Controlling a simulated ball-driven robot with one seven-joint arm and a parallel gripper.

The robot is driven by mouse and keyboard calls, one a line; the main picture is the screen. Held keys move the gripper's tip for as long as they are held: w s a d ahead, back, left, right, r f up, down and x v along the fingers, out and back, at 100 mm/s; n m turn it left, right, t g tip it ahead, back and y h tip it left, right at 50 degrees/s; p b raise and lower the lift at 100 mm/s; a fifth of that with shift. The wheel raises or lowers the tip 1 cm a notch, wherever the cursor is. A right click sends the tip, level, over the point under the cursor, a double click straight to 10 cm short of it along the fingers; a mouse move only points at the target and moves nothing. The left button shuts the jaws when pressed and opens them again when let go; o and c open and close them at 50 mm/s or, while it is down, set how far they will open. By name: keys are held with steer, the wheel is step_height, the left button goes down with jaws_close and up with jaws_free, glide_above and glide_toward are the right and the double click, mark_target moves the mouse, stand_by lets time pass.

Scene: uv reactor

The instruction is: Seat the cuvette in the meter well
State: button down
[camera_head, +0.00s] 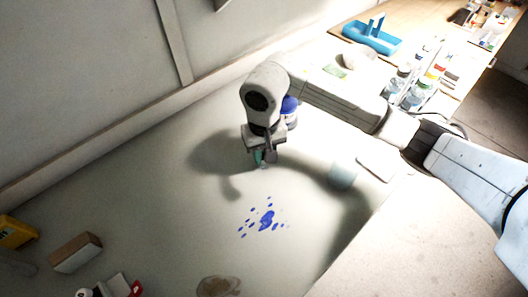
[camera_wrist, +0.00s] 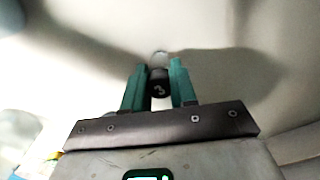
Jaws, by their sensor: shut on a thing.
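My gripper (camera_head: 264,158) hangs over the pale bench top, near the middle of the head view. In the wrist view its two teal fingers (camera_wrist: 159,78) are shut on a small vial-like thing with a black cap marked 3 (camera_wrist: 159,88), which I take to be the cuvette. A clear rounded part of it (camera_wrist: 160,58) shows beyond the fingertips. In the head view it is too small to make out well. Its height above the bench cannot be told. I cannot identify the meter or its well in either view.
A pale cylindrical beaker (camera_head: 342,176) and a flat white thing (camera_head: 377,165) stand to the right. A cardboard-coloured box (camera_head: 75,253) and yellow case (camera_head: 16,232) lie lower left. A blue rack (camera_head: 371,38) is far back.

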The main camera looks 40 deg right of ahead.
steer(key=c, duration=0.9)
jaws_free()
